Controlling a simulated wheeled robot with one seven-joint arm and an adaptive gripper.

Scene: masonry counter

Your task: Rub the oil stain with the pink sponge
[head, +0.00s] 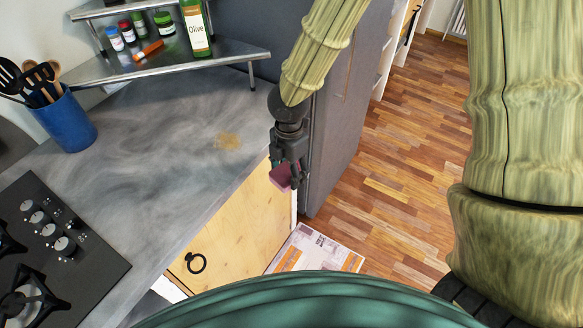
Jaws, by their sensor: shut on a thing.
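The oil stain (229,141) is a small yellowish-brown patch on the grey counter (150,165), near its right end. My gripper (284,176) points down, to the right of the stain and just off the counter's right edge. It is shut on the pink sponge (281,178). The sponge is partly hidden by the fingers and is apart from the stain. In the picture it overlaps the wooden cabinet front.
A metal corner shelf (180,68) with jars and an olive oil bottle (196,28) stands behind the stain. A blue utensil pot (66,122) and a black hob (55,255) are at left. A grey tall cabinet (335,120) stands right. The counter around the stain is clear.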

